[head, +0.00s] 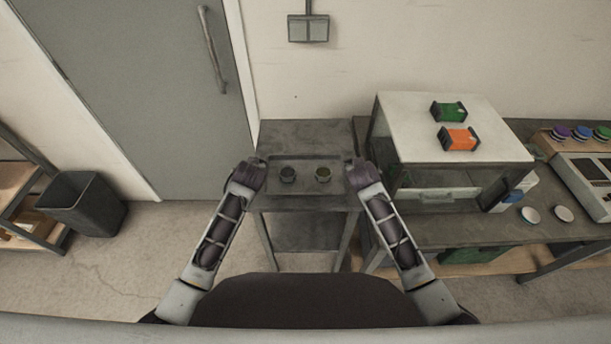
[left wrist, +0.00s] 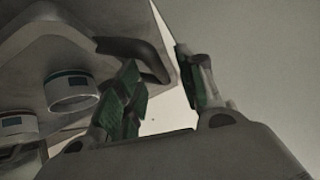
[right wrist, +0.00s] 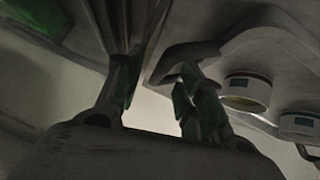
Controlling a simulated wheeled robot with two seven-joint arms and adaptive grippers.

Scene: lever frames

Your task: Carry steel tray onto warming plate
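The steel tray (head: 305,184) lies level on a grey metal table in front of me, with two small cups on it, a left cup (head: 287,174) and a right cup (head: 323,174). My left gripper (head: 256,166) is at the tray's left end. In the left wrist view its fingers are apart, with the dark tray handle (left wrist: 135,48) reaching toward the gap. My right gripper (head: 352,166) is at the right end. In the right wrist view its fingers are also apart near the other handle (right wrist: 184,58). I cannot clearly identify the warming plate.
Right of the table stands a white-topped cabinet (head: 410,135) carrying a green block (head: 448,111) and an orange block (head: 459,138). A bench (head: 450,233) with two white dishes and a panelled device (head: 590,180) continues right. A dark bin (head: 85,203) stands left; floor between is clear.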

